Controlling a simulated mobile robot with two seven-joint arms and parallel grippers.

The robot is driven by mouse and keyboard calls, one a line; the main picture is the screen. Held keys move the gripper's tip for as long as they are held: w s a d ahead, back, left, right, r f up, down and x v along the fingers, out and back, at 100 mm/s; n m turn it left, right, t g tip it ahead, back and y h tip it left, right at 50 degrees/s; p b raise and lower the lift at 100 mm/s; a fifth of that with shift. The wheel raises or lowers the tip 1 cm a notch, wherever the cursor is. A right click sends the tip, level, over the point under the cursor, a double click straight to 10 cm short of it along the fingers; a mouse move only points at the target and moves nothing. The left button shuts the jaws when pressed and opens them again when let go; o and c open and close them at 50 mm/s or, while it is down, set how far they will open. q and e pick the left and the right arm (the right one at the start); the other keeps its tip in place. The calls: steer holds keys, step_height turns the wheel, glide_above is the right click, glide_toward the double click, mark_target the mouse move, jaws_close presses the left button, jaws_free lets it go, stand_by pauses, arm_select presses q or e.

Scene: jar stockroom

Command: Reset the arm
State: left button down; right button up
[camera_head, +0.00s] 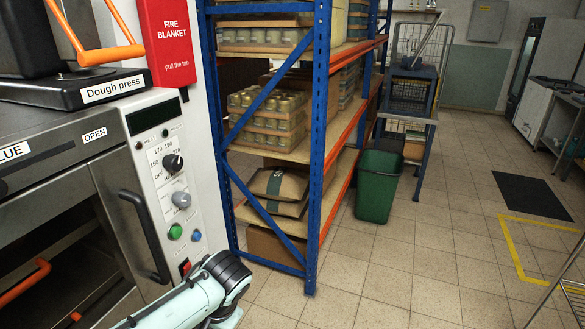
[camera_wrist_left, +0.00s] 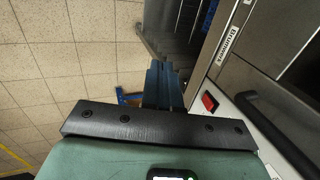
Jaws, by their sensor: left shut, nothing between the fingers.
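My left gripper (camera_wrist_left: 161,72) shows in the left wrist view with its dark fingers together and nothing between them. It points past the front of a steel oven, which fills the right of that view. A red switch (camera_wrist_left: 209,101) on the oven lies just right of the fingers, with a visible gap in the picture. In the head view, part of my bent arm shows at the bottom, in front of the oven (camera_head: 62,195); no gripper shows there. My right gripper is in neither view.
A dough press (camera_head: 100,88) stands on the oven. Right of it is a blue and orange rack (camera_head: 319,150) with jars and sacks. A green bin (camera_head: 378,185) stands beside the rack. The tiled floor is mostly open, with a dark mat (camera_head: 532,194) at the right.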

arm_select(q)
steer(key=s+d+f+g+h+p, duration=0.1)
steer(key=s+d+f+g+h, duration=0.1)
steer(key=f, duration=1)
steer(key=s+d+f+g+h+p, duration=0.1)
steer(key=s+d+f+h+p, duration=0.15)
steer(key=f, duration=0.85)
steer(key=s+f+n+h+p, duration=0.1)
steer(key=s+f+n, duration=0.3)
steer(key=s+f, duration=0.3)
steer(key=s+f+n+h+p, duration=0.2)
steer(key=s+f+n, duration=0.2)
steer(key=s+f, duration=0.3)
steer(key=s, duration=0.5)
steer(key=shift+n, duration=0.4)
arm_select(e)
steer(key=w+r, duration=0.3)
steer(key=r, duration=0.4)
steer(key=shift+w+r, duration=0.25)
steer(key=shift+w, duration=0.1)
